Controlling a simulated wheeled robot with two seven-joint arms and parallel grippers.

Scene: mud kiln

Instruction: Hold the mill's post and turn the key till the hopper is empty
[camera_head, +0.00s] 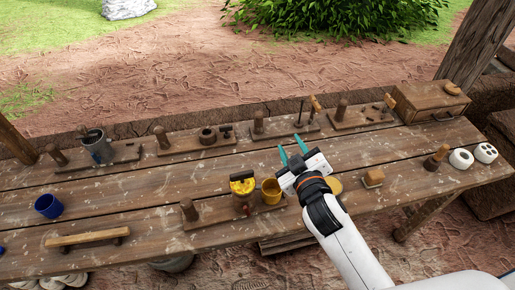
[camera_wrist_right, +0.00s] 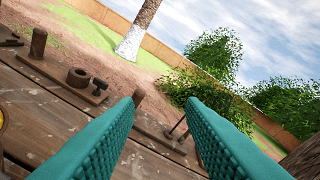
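The mill stands on a long wooden base (camera_head: 222,214) near the front of the table. It has an upright wooden post (camera_head: 188,209) at its left end, a yellow hopper (camera_head: 243,183) with a dark top, and a small red part (camera_head: 246,208) below it that may be the key. A yellow cup (camera_head: 271,190) stands at its right end. My right gripper (camera_head: 291,148) is open and empty, above the table behind and right of the mill. Its teal fingers stand apart in the wrist view (camera_wrist_right: 166,98). The hopper's contents cannot be made out. My left gripper is not in view.
Several wooden fixtures with posts line the back, one holding a grey cup (camera_head: 97,148). A wooden box (camera_head: 430,101) stands back right. A blue cup (camera_head: 48,206) and a wooden bar (camera_head: 87,238) are at left.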

